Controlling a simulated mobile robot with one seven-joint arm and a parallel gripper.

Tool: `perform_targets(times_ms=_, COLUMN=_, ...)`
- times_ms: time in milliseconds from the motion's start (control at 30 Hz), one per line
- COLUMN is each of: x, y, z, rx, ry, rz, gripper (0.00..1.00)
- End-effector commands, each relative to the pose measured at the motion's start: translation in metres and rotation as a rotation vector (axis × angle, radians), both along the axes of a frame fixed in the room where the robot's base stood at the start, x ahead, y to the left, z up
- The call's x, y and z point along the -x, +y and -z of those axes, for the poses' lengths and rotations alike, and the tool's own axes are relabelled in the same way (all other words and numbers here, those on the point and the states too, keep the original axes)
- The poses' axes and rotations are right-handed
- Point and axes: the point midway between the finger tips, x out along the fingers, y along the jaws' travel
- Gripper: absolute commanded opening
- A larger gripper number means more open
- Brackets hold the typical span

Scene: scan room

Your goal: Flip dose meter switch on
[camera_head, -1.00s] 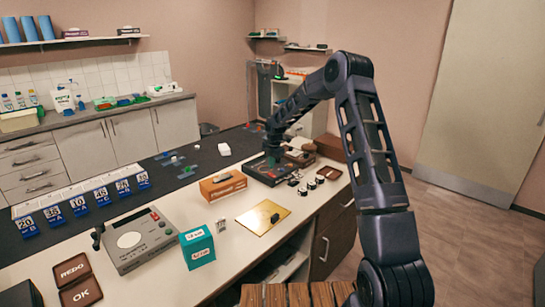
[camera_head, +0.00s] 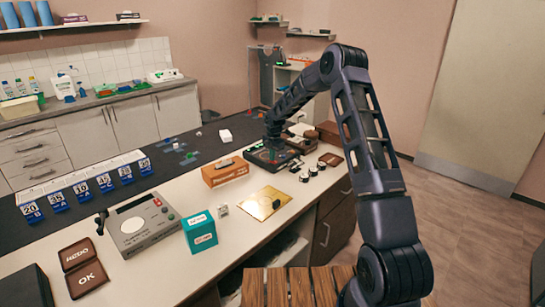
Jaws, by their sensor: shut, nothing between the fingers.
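A dark, flat box-like device (camera_head: 256,156) lies on the far part of the counter and may be the dose meter; its switch cannot be made out. My gripper (camera_head: 274,152) points down at this device, over its right part. The fingers are shut with nothing between them. They are small and dark against the device, so I cannot tell whether they touch it. A grey device (camera_head: 140,226) with a round pale dial, small buttons and a black lever at its left stands nearer, at the left. My gripper is well away from it.
An orange box (camera_head: 224,172), a gold plate (camera_head: 264,203) and a teal box (camera_head: 199,232) stand on the counter (camera_head: 230,250). Small round black-and-white pieces (camera_head: 313,169) and brown boxes (camera_head: 330,132) sit close right of my gripper. A brown REDO/OK case (camera_head: 82,267) lies front left.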

Motion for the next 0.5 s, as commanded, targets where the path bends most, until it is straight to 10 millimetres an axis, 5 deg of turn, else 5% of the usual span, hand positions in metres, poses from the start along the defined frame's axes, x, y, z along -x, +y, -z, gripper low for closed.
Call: perform_targets(times_ms=500, x=0.0098, y=-0.0092, z=0.001, rx=0.001, ry=0.006, rz=0.001, gripper=0.0)
